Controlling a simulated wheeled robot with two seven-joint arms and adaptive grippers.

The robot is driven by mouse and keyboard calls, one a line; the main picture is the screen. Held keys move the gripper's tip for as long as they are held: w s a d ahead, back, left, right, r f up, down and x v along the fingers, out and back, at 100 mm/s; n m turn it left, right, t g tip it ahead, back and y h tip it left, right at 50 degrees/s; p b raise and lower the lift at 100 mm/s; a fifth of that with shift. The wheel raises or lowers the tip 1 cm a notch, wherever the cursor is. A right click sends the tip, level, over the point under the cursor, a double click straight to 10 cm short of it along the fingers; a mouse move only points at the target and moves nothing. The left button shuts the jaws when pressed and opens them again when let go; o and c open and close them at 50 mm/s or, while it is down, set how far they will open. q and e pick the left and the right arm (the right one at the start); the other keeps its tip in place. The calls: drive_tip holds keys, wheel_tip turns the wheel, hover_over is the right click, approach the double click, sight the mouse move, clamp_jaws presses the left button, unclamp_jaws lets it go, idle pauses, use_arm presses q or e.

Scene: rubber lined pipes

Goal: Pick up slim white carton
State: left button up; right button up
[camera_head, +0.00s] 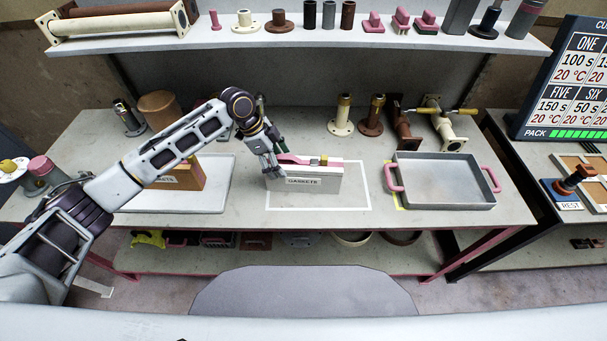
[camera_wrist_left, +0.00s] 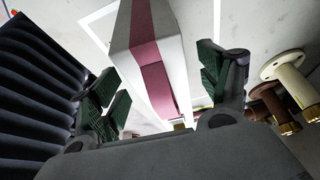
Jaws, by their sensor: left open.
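The slim white carton (camera_head: 312,184), labelled "GASKETS", stands on the bench inside a white outlined rectangle. A pink strip runs along its top. My left gripper (camera_head: 273,165) is at the left end of the carton, with its fingers pointing down. In the left wrist view, the carton (camera_wrist_left: 135,35) lies between the two spread green-padded fingers (camera_wrist_left: 163,88), with a visible gap on the right side. The gripper is open and holds nothing. Whether a finger touches the carton cannot be told. My right gripper is not in view.
A grey tray with pink handles (camera_head: 445,203) sits to the right of the carton.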

use_arm(q)
drive_tip(key=shift+f, duration=0.1)
drive_tip(key=shift+a+p+x, duration=0.1)
drive_tip(key=shift+p+x, duration=0.2)
drive_tip(key=shift+x, duration=0.95)
drive_tip(key=shift+a+p+x, duration=0.15)
drive_tip(key=shift+p+x, duration=0.15)
drive_tip(key=shift+x, duration=1)
drive_tip(key=shift+f, duration=0.1)
drive_tip(key=c, duration=1.1)
